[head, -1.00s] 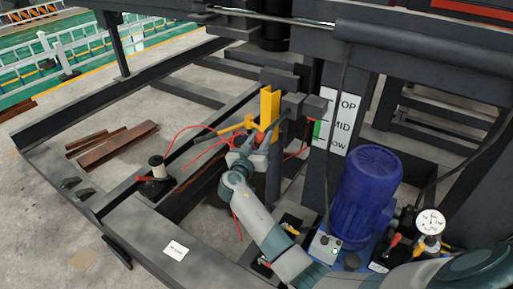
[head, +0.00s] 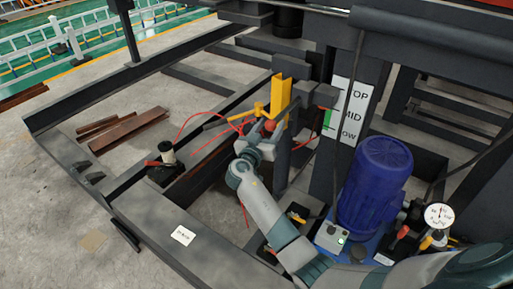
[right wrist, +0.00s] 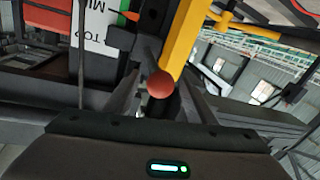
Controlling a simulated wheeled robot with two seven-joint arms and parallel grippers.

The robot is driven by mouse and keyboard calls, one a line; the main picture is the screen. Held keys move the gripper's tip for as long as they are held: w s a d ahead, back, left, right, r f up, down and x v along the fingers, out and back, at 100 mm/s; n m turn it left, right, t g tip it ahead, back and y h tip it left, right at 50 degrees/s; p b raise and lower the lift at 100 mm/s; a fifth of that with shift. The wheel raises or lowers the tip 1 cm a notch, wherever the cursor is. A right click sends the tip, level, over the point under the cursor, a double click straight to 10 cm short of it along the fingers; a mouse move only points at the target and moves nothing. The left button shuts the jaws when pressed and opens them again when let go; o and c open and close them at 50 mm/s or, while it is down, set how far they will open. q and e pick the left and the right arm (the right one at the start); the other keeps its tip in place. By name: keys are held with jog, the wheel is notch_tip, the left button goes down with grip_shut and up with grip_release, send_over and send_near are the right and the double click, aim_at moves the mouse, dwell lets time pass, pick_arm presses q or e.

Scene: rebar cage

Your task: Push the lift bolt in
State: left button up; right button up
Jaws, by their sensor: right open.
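A red ball knob (head: 269,126), which looks like the end of the lift bolt, sits at the yellow upright bracket (head: 281,96) on the dark frame. My right gripper (head: 264,138) is open at the knob, just below it in the head view. In the right wrist view the knob (right wrist: 160,84) is near the middle, in front of the dark gripper body, with the yellow bracket (right wrist: 185,38) above it. Whether the gripper touches the knob cannot be told. The bolt's shaft is mostly hidden behind the knob. My left gripper is not in view.
A white TOP/MID/LOW sign (head: 345,110) is right of the bracket. A blue motor (head: 375,185) and a pressure gauge (head: 439,215) stand at the right. Red cables (head: 199,121) hang left of the bracket. Dark beams (head: 150,215) surround open floor at the left.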

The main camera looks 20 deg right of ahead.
jog(key=b+v, duration=0.3)
jog(key=v, duration=1.3)
